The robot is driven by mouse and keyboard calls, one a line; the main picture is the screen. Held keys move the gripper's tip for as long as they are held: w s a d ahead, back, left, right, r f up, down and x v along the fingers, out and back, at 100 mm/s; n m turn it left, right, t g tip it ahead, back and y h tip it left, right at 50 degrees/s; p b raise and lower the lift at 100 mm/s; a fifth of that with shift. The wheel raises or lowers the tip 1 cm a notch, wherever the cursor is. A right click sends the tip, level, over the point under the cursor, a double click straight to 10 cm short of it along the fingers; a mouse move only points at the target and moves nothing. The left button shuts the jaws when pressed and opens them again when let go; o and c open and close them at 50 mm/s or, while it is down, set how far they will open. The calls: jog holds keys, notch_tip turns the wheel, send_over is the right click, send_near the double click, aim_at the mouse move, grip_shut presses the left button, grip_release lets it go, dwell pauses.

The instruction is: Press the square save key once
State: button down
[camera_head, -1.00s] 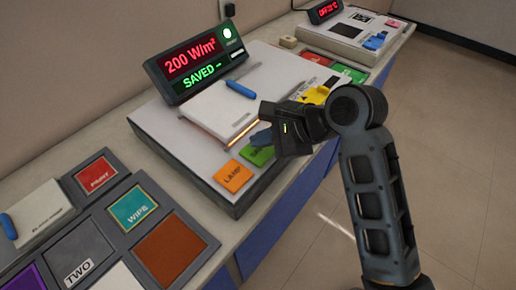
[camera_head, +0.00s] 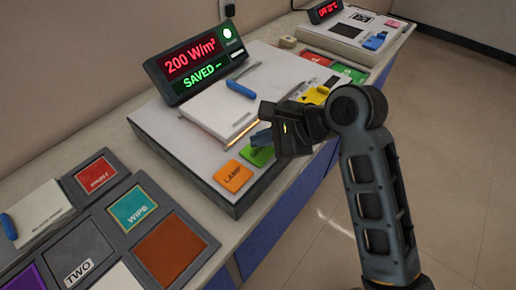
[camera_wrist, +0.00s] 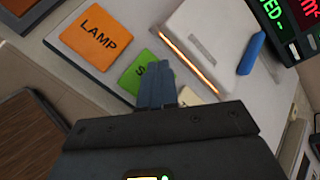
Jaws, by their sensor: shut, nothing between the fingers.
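The green square save key (camera_head: 258,155) lies on the front edge of the pale console, beside the orange LAMP key (camera_head: 233,176). My gripper's fingers cover part of it. In the wrist view the green key (camera_wrist: 142,72) shows the letter "S", with the rest of its label hidden. My gripper (camera_head: 262,138) is shut and empty, with its blue fingertips over the right part of the key. They also show in the wrist view (camera_wrist: 156,72). I cannot tell whether they touch the key. The display (camera_head: 195,62) reads "200 W/m²" and "SAVED --".
A white lidded panel (camera_head: 215,108) with a glowing front edge and a blue handle (camera_head: 241,89) sits behind the keys. A yellow key (camera_head: 313,96) is to the right. A grey panel with PRINT and WIPE (camera_head: 134,208) keys stands at the left.

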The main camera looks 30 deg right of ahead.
aim_at(261, 153)
jog(key=shift+f+p, duration=0.25)
jog(key=shift+p, duration=0.1)
jog(key=shift+f, duration=0.2)
jog(key=shift+f, duration=0.45)
dwell(1.0)
jog(key=shift+r, duration=0.1)
jog(key=shift+r+p, duration=0.8)
jog(key=shift+p, duration=0.75)
notch_tip(261, 153, up, 3)
jog(key=p, duration=0.3)
jog(key=shift+p, duration=0.4)
jog(key=shift+r, duration=1)
